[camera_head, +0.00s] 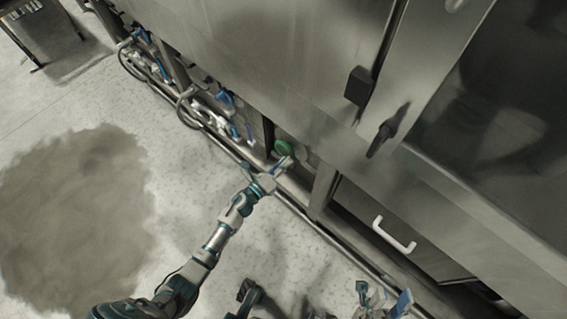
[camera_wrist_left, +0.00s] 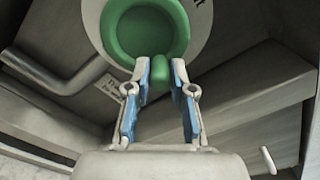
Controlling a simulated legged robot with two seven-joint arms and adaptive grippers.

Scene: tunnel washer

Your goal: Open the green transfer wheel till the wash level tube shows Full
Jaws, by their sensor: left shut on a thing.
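The green transfer wheel (camera_head: 283,147) sits low on the machine's side in the head view. In the left wrist view the wheel (camera_wrist_left: 178,28) is a round green ring with a darker recessed middle and a small green knob (camera_wrist_left: 180,72) at its lower edge. My left gripper (camera_wrist_left: 170,70) is shut on that knob, one blue-padded finger on each side; it also shows beside the wheel in the head view (camera_head: 285,161). My right gripper (camera_head: 383,298) is at the bottom of the head view, its blue-padded fingers apart and empty. I cannot make out the wash level tube.
A pipe (camera_head: 325,232) runs along the machine's foot. Blue-handled valves and hoses (camera_head: 225,98) line the base at upper left. A white handle (camera_head: 394,234) and a dark latch (camera_head: 383,137) stick out at right. The floor at left is open, with a dark stain (camera_head: 78,215).

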